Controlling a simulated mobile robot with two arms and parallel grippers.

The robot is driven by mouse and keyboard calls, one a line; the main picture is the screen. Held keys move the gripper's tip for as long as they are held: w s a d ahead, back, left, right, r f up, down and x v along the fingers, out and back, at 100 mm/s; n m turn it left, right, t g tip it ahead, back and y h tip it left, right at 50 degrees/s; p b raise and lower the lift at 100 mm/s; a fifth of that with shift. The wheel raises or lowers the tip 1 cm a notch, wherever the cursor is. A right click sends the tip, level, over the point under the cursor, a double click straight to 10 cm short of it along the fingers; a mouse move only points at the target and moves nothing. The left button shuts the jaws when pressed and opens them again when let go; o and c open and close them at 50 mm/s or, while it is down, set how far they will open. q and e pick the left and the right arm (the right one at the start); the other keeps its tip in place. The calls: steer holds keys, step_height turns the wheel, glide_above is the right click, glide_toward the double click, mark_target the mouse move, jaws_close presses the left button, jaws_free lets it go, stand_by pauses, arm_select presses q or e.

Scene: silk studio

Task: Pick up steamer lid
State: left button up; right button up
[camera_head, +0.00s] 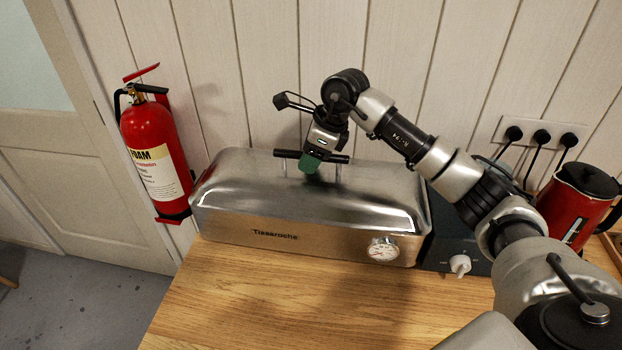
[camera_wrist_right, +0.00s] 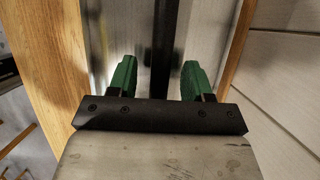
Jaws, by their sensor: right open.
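The steamer lid (camera_head: 250,188) is a long silvery metal cover on the steamer at the back of the wooden table. Its dark bar handle (camera_head: 284,153) runs along the top. My right gripper (camera_head: 309,166) is at the handle, pointing down. In the right wrist view, the open green fingers (camera_wrist_right: 157,78) stand on either side of the dark handle bar (camera_wrist_right: 164,40), with gaps between them and the bar. The lid surface (camera_wrist_right: 115,40) shows below. My left gripper is not in view.
A control box with a white knob (camera_head: 460,264) adjoins the steamer's right end. A red kettle (camera_head: 572,207) stands at the right. A red fire extinguisher (camera_head: 155,145) hangs on the wall at the left. The table front (camera_head: 270,300) is clear.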

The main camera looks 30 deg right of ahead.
steer(key=shift+f+b, duration=0.25)
steer(key=shift+b, duration=0.05)
stand_by(0.5)
jaws_close()
steer(key=shift+r, duration=0.1)
stand_by(1.2)
